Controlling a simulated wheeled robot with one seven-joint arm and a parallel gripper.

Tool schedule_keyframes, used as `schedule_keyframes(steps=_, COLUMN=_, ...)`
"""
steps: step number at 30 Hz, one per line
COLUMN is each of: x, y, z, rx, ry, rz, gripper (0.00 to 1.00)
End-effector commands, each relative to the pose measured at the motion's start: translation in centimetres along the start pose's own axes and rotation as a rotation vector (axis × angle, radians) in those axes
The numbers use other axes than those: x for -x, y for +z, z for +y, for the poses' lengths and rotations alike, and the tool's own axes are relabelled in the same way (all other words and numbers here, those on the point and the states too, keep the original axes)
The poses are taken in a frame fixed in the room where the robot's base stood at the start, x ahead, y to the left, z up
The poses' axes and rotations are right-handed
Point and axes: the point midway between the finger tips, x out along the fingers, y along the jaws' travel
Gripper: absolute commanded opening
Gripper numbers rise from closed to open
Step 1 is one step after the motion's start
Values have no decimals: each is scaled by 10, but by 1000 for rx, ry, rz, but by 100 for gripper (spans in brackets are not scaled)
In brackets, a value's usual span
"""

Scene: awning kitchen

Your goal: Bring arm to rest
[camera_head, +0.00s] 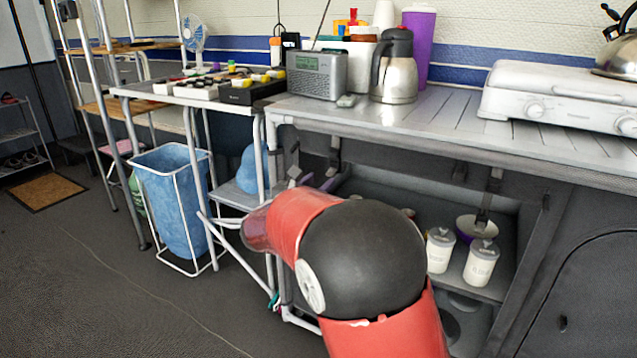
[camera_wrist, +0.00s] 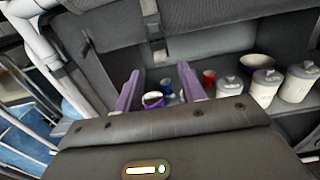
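My gripper (camera_wrist: 160,72) shows in the wrist view with its two purple fingers spread apart. Nothing is clearly gripped between them. The fingers point into the open shelf space under the counter. A small dark cup with a pale rim (camera_wrist: 152,99) shows between the fingers, nearer the left one; I cannot tell its exact distance. In the head view my red and black arm reaches toward the shelf and hides most of the gripper.
White lidded canisters (camera_head: 481,262) and a bowl (camera_head: 478,228) stand on the shelf at right. A red cup (camera_wrist: 209,77) stands past the right finger. The counter (camera_head: 450,125) overhangs the shelf. A blue bin (camera_head: 172,200) stands left; the floor (camera_head: 80,280) at front left is clear.

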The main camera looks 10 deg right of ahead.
Motion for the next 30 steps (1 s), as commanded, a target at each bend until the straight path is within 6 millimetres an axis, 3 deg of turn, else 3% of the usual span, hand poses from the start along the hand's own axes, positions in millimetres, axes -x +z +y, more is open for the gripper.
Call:
schedule_keyframes(steps=2, x=-1, y=2, z=-4, rx=-12, ry=-7, rz=6, gripper=40)
schedule_keyframes(steps=5, x=-2, y=9, z=-28, rx=-91, ry=-58, rz=51, gripper=40)
schedule_keyframes(steps=8, x=2, y=18, z=-82, rx=-280, ry=-175, rz=150, gripper=40)
schedule_keyframes(steps=10, x=13, y=21, z=-130, rx=-472, ry=-289, rz=241, gripper=40)
schedule_keyframes(steps=12, x=32, y=20, z=-175, rx=-685, ry=-415, rz=329, gripper=40)
schedule_keyframes(steps=15, x=70, y=15, z=-225, rx=-987, ry=-591, rz=437, gripper=40)
schedule_keyframes(steps=18, x=114, y=9, z=-261, rx=-1293, ry=-769, rz=527, gripper=40)
schedule_keyframes(steps=21, x=161, y=4, z=-282, rx=-1596, ry=-944, rz=601, gripper=40)
schedule_keyframes(steps=24, x=204, y=0, z=-291, rx=-1870, ry=-1107, rz=660, gripper=40)
schedule_keyframes(steps=30, x=258, y=-3, z=-289, rx=-2235, ry=-1331, rz=733, gripper=40)
